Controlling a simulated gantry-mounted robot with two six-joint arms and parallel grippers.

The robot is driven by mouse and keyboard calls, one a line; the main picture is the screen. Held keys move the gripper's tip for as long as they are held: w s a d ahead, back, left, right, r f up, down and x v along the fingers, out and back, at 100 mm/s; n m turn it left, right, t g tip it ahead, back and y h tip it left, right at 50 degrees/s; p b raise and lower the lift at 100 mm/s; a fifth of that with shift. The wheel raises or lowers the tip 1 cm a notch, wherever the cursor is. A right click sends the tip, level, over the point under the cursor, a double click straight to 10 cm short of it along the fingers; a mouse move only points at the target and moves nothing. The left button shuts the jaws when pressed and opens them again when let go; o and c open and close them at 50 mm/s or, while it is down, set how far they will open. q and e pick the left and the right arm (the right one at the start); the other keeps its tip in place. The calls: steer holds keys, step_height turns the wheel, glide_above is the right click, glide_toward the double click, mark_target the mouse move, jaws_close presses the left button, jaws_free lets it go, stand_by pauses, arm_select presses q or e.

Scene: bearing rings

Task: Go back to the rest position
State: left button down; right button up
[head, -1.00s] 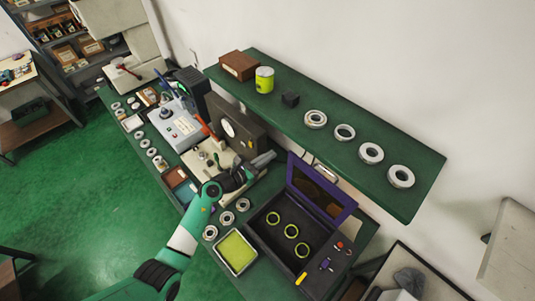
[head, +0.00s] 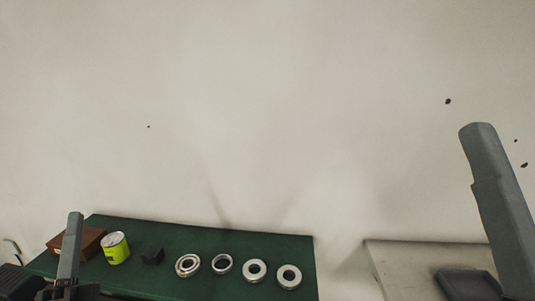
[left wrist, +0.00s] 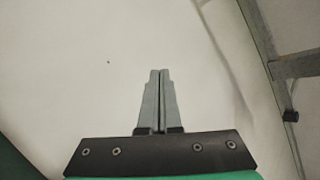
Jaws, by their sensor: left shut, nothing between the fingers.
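My left gripper (head: 75,218) stands upright at the lower left of the head view, in front of the green shelf (head: 210,240). The left wrist view shows its two grey fingers (left wrist: 159,72) pressed together with nothing between them, against a plain wall. A large grey finger of my right gripper (head: 482,128) rises at the right edge of the head view; whether it is open or shut cannot be told.
A pale surface (head: 420,252) is at the lower right.

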arm_select(q)
steer(key=s+d+r+n+y, duration=0.1)
steer(key=s+d+r+n, duration=0.3)
steer(key=r+n, duration=0.45)
steer(key=s+d+r+n+y, duration=0.1)
steer(key=s+r+n, duration=0.5)
steer(key=n, duration=0.4)
steer(key=s+d+r+m+t+h, duration=0.1)
steer(key=s+d+r+h, duration=0.2)
steer(key=d+h, duration=0.5)
steer(key=h, duration=0.2)
steer(key=shift+s+d+r+t+h, duration=0.15)
steer(key=shift+s+r+t+h, duration=0.1)
steer(key=shift+r+t+h, duration=0.15)
steer(key=shift+m, duration=0.25)
step_height(320, 180, down, 44)
steer(key=b, duration=4.3)
steer(key=shift+b, duration=0.35)
